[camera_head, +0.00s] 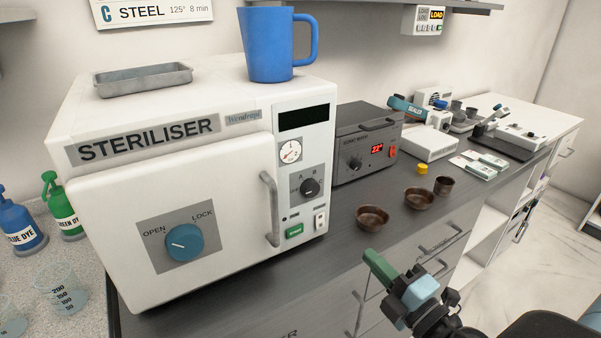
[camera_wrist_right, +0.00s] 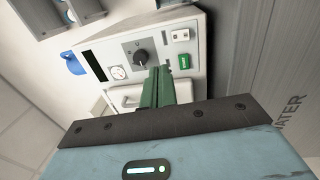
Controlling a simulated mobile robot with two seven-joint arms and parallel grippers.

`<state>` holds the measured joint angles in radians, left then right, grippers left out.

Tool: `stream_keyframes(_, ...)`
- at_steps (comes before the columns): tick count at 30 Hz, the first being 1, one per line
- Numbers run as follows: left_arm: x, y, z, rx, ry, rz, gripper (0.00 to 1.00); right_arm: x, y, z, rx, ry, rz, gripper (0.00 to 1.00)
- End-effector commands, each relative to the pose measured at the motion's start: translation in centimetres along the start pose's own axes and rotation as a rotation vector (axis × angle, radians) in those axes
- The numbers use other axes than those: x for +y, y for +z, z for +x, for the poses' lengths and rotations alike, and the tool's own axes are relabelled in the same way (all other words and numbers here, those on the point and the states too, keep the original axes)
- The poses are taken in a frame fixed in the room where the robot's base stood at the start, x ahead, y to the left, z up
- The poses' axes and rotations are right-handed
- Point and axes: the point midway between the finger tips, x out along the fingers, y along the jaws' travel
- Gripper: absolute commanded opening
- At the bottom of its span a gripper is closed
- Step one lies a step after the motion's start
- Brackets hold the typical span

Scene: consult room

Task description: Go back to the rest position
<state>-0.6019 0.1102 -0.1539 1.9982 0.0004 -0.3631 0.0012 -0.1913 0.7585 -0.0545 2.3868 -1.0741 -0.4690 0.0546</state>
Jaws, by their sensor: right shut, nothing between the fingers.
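My right gripper (camera_head: 378,265) is at the lower right of the head view, in front of the counter's drawers and to the right of the steriliser (camera_head: 110,165). Its green fingers are shut with nothing between them. In the right wrist view the shut fingers (camera_wrist_right: 158,85) point toward the steriliser's control panel (camera_wrist_right: 110,60) and overlap its front in the picture. They look apart from the steriliser in the head view. The steriliser door is closed, with its blue knob (camera_head: 185,243) on the front. My left gripper is in neither view.
A blue mug (camera_head: 266,45) and a metal tray (camera_head: 143,79) stand on the steriliser. Brown bowls (camera_head: 372,219) sit near the counter's front edge (camera_head: 330,258). A dark control box (camera_head: 362,135) stands behind them. Dye bottles (camera_head: 63,207) and beakers are at left.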

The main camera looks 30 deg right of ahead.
Motion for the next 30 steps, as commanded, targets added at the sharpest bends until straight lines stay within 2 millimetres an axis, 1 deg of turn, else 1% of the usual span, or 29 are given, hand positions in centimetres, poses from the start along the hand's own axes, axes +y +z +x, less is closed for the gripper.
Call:
stream_keyframes(4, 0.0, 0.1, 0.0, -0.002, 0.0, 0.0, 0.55, -0.1, 0.0, 0.0, -0.002, -0.004, 0.005, 0.0)
stream_keyframes(6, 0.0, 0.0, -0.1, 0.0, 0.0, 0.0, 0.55, -1.0, 0.1, -0.3, -0.013, -0.029, 0.035, 0.0)
stream_keyframes(8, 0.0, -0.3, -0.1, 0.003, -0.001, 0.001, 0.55, -2.5, 0.3, -0.8, -0.034, -0.074, 0.09, 0.0)
stream_keyframes(11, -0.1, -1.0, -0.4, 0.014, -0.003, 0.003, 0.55, -6.7, 0.5, -2.8, -0.095, -0.196, 0.248, 0.0)
stream_keyframes(12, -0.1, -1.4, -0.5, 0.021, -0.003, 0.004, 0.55, -8.8, 0.3, -3.9, -0.127, -0.256, 0.331, 0.0)
stream_keyframes(14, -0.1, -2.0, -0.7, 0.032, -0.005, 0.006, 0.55, -12.0, -0.3, -6.0, -0.179, -0.348, 0.468, 0.0)
stream_keyframes(15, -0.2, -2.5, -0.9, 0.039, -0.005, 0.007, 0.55, -14.1, -0.9, -7.6, -0.216, -0.406, 0.562, 0.0)
stream_keyframes(17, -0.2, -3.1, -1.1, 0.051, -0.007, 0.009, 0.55, -16.9, -2.1, -10.0, -0.274, -0.486, 0.7, 0.0)
stream_keyframes(18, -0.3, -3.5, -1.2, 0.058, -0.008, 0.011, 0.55, -18.6, -3.1, -11.8, -0.314, -0.536, 0.792, 0.0)
stream_keyframes(20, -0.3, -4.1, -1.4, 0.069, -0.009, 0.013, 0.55, -20.8, -4.8, -14.3, -0.372, -0.603, 0.929, 0.0)
stream_keyframes(21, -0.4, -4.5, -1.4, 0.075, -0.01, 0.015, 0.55, -22.1, -6.0, -15.9, -0.412, -0.642, 1.016, 0.0)
stream_keyframes(24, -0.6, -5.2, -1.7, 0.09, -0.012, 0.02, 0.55, -24.4, -8.8, -19.5, -0.502, -0.716, 1.206, 0.0)
stream_keyframes(25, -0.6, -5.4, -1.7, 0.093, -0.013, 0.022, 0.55, -24.9, -9.6, -20.3, -0.524, -0.732, 1.253, 0.0)
stream_keyframes(27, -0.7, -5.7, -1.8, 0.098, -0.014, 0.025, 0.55, -25.8, -11.2, -22.0, -0.57, -0.761, 1.344, 0.0)
stream_keyframes(30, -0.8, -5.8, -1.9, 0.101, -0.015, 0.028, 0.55, -26.4, -12.5, -23.4, -0.611, -0.784, 1.423, 0.0)
